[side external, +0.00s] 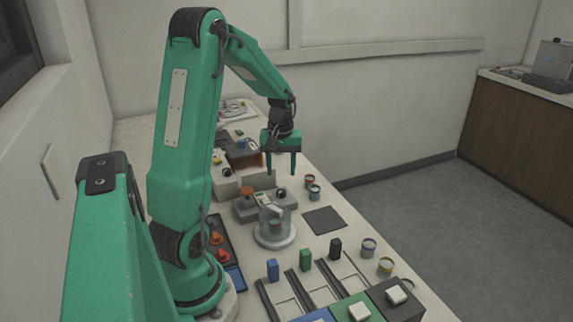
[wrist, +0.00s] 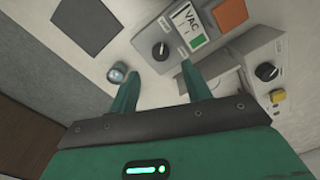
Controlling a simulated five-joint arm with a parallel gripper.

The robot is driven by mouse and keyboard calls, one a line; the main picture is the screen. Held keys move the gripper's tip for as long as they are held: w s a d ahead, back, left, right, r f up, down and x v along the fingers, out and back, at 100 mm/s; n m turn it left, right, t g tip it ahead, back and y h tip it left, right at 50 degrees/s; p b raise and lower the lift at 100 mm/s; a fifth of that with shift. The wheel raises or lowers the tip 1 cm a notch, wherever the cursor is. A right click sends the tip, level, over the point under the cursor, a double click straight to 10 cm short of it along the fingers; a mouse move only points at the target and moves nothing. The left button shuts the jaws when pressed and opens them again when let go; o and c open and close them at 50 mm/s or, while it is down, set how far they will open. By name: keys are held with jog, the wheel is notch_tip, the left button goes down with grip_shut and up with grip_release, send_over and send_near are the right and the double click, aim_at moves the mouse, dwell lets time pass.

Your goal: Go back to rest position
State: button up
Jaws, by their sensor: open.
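My gripper (side external: 282,172) is green with two fingers. It hangs from the raised green arm above the far part of the bench, fingers pointing down. In the wrist view its fingers (wrist: 158,88) stand apart with nothing between them but the pale bench surface. It is open and empty. No rest position is marked in either view.
Below my gripper is a grey vacuum unit (side external: 265,203) with a knob; its VAC panel (wrist: 185,25) shows in the wrist view. Small cups (side external: 313,190) stand nearby. A glass vessel (side external: 274,228), dark square mat (side external: 324,220) and coloured blocks (side external: 305,259) are nearer the front.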

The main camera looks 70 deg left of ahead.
jog(key=shift+r, duration=0.25)
jog(key=shift+d+r, duration=0.1)
jog(key=shift+w+d+r, duration=0.1)
jog(key=shift+d+r, duration=0.1)
jog(key=d+r+m+t+y, duration=0.1)
jog(key=d+r+m, duration=0.2)
jog(key=d+r, duration=0.3)
jog(key=d+r+m+t, duration=0.2)
jog(key=d+r+m, duration=0.1)
jog(key=d, duration=0.5)
jog(key=s+d+r+m+t+h, duration=0.1)
jog(key=s+d+r+m+t, duration=0.1)
jog(key=s+d+r+m, duration=0.2)
jog(key=shift+s+d+m+t, duration=0.3)
jog(key=shift+s+d+m, duration=1.55)
jog(key=shift+d, duration=2.1)
jog(key=shift+s+n, duration=0.25)
